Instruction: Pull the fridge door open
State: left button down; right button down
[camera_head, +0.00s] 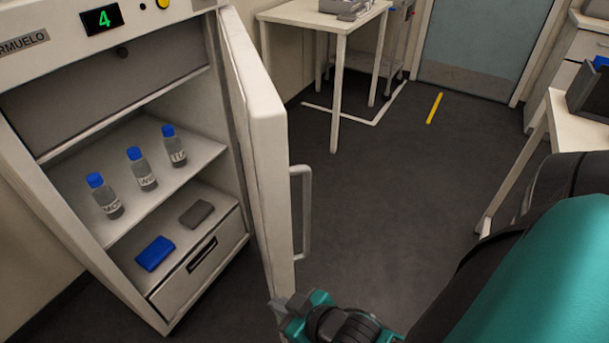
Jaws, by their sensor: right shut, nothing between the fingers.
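The fridge (225,165) stands at the left with its white door (268,130) swung wide open, hinged on the right side of the cabinet. The door's handle (305,212) is a pale vertical bar on the outer face. My right gripper (277,304) is at the bottom of the picture, by the door's lower edge and below the handle, apart from the handle. It looks shut and empty; whether it touches the door is not clear. My left gripper is out of view.
Inside the fridge, blue-capped bottles (140,170) stand on a shelf, with a blue pack (155,253) and a grey pack (196,213) below, above a drawer (200,262). A white table (338,25) stands behind. The dark floor (390,190) right of the door is clear.

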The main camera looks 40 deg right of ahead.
aim_at(261, 117)
jog(key=j+z, duration=0.8)
jog(key=j, duration=0.15)
jog(key=j+z, duration=0.45)
